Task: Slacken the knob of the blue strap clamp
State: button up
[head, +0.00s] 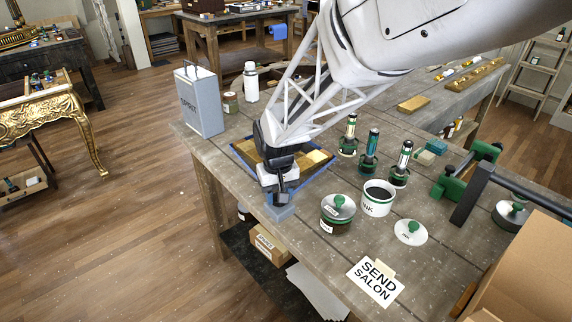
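A blue strap (242,157) runs around a gilt frame (315,158) lying on the workbench; this looks like the blue strap clamp. A blue-grey block (280,213), seemingly the clamp's body, sits at the frame's near corner by the bench's front edge. My gripper (281,188) points down right above this block, close to or touching it. The knob is not clearly visible; my gripper covers the place above the block. The fingers are too small and overlapped to show whether they are open or shut, or hold anything.
A grey spirit can (198,102) and white bottle (251,82) stand left and behind. Several green-banded tools (369,150) stand to the right.

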jog(key=n, duration=0.4)
jog(key=shift+n, duration=0.3)
jog(key=n, duration=0.4)
jog(key=shift+s+a+n, duration=0.1)
jog(key=shift+n, duration=0.2)
jog(key=n, duration=0.4)
jog(key=shift+n, duration=0.3)
jog(key=n, duration=0.4)
jog(key=shift+s+n, duration=0.15)
jog(key=shift+n, duration=0.25)
jog(key=o, duration=0.9)
jog(key=shift+o, duration=0.2)
jog(key=shift+r, duration=0.1)
jog(key=shift+r, duration=3.85)
